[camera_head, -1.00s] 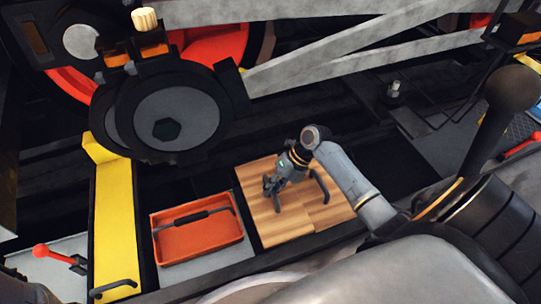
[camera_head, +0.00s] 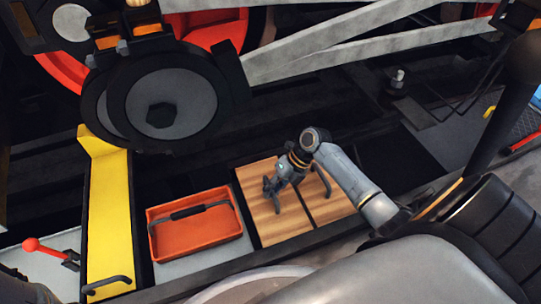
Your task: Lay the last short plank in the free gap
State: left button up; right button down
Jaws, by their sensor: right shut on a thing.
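Short light-brown planks lie side by side between dark frame edges, in the lower middle of the view; the left part (camera_head: 285,228) and the right part (camera_head: 335,205) are parted by a narrow dark slit (camera_head: 309,211). My right gripper (camera_head: 297,193) is over the planks, its arm coming in from the lower right. It is shut on a short plank, at or just above the level of the others; I cannot tell if that plank touches the bed. The gripper hides part of the wood. My left gripper is not in view.
An orange tool tray (camera_head: 195,251) with a black handle stands left of the planks. A yellow step (camera_head: 109,215) and a red lever (camera_head: 31,244) are farther left. Tram wheels and grey rods (camera_head: 370,47) run above. A dark opening (camera_head: 400,155) lies to the right.

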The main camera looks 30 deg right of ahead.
jog(key=shift+f, duration=0.2)
dwell(0.4)
jog(key=c, duration=1.3)
grip_release()
jog(key=shift+o, duration=0.2)
jog(key=v, duration=0.7)
jog(key=shift+d+r, duration=0.15)
jog(key=shift+r, duration=0.1)
jog(key=shift+s, duration=0.15)
